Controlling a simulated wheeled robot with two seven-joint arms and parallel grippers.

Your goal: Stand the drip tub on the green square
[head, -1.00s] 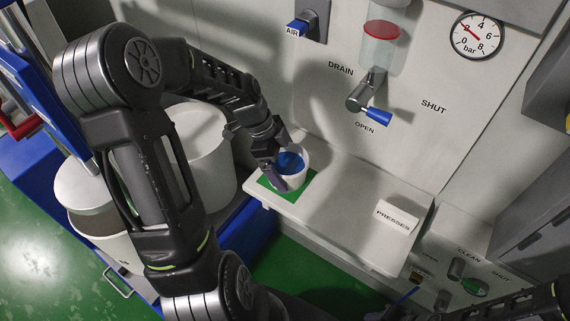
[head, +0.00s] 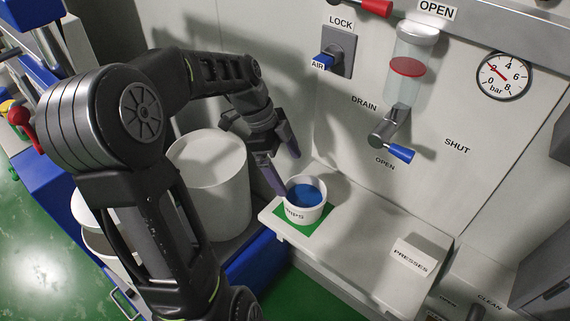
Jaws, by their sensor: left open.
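The drip tub (head: 304,212) is a small white tub with blue inside and dark lettering on its front. It stands upright on the green square (head: 292,228), which shows around its base on the white shelf. My left gripper (head: 286,173) is open just behind and above the tub, with its fingers apart. One finger comes down close to the tub's left rim; I cannot tell whether it touches. No tub wall shows between the fingers. My right gripper is out of the picture.
A drain valve with a blue handle (head: 400,153) sits on the wall above the white shelf (head: 350,232). A large white drum (head: 212,180) is left of the tub. The shelf between tub and block is clear.

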